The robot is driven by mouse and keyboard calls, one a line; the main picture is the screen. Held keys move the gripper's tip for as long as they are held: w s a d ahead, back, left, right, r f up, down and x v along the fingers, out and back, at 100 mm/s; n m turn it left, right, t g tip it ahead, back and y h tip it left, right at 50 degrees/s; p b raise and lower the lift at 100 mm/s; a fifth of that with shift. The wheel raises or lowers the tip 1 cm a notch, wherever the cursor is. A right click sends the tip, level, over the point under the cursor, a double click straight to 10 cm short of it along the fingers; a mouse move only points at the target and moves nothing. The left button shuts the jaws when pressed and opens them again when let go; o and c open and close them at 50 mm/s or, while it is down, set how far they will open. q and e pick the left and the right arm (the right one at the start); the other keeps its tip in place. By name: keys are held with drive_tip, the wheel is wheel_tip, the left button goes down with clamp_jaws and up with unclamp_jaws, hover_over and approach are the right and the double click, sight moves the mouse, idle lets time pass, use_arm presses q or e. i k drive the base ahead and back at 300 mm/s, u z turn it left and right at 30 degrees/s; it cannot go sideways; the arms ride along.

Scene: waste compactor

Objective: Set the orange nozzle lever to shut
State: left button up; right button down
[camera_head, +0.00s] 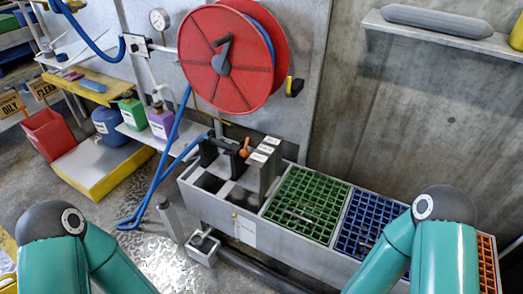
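The small orange lever (245,147) stands up at the right end of a dark nozzle (222,150). The nozzle rests on the left part of a long grey trough, beside a block with white labels. The lever is too small to tell its set position surely. A blue hose (165,180) loops from the floor up to the nozzle. Only my teal arm links show at the lower left and lower right; both grippers are out of view, and neither arm is near the lever.
A red hose reel (227,60) hangs on the wall above the nozzle. Green (305,205) and blue grates cover the trough to the right. Bottles (160,122) stand on a shelf at left. A red bin (47,134) is farther left. A grey wall shelf (440,35) is at upper right.

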sight(242, 153)
drive_tip(key=u, duration=0.15)
drive_tip(key=i, duration=0.85)
drive_tip(key=z, duration=0.05)
